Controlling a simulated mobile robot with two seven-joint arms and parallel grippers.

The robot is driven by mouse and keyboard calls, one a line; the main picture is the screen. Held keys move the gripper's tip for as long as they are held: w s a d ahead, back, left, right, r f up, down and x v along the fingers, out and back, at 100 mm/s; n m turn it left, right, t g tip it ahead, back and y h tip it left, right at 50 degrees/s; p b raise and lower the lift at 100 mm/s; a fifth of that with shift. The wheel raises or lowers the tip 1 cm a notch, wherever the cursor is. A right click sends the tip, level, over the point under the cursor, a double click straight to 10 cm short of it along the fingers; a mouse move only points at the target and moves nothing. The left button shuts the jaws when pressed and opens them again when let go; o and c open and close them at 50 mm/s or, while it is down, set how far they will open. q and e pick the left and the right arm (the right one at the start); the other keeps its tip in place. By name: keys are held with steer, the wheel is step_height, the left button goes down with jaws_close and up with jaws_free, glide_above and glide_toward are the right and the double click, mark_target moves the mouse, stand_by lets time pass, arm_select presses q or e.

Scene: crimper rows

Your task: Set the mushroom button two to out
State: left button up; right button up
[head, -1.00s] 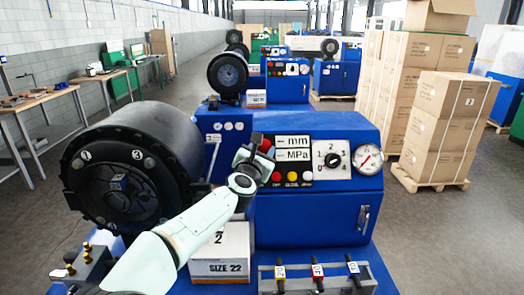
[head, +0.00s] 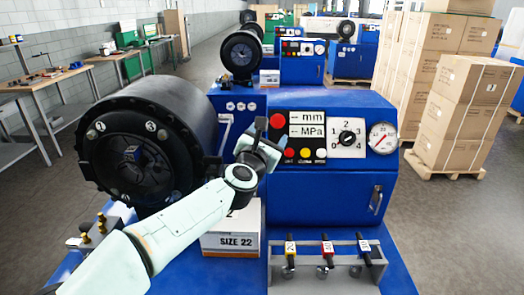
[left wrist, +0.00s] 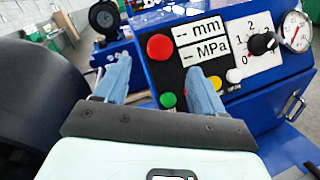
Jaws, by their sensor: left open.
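The red mushroom button (head: 277,120) is at the upper left of the black control panel on the near blue crimper (head: 330,101). The button also shows in the left wrist view (left wrist: 160,46), round and unobstructed, just beyond and between my fingertips. My left gripper (head: 262,130) is beside the button, on its left in the head view. In the left wrist view its two blue-grey fingers (left wrist: 158,68) are spread with nothing between them. Whether the button is pressed in or out I cannot tell. My right gripper is not in view.
Green, red, yellow and white small buttons sit low on the panel, with a rotary knob (head: 347,138) and a gauge (head: 382,138) to the right. The large black crimping head (head: 140,150) is left of my forearm. A rack with several levers (head: 325,275) stands in front.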

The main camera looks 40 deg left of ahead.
arm_select(q)
steer(key=v, duration=0.6)
steer(key=shift+s, duration=0.15)
stand_by(0.3)
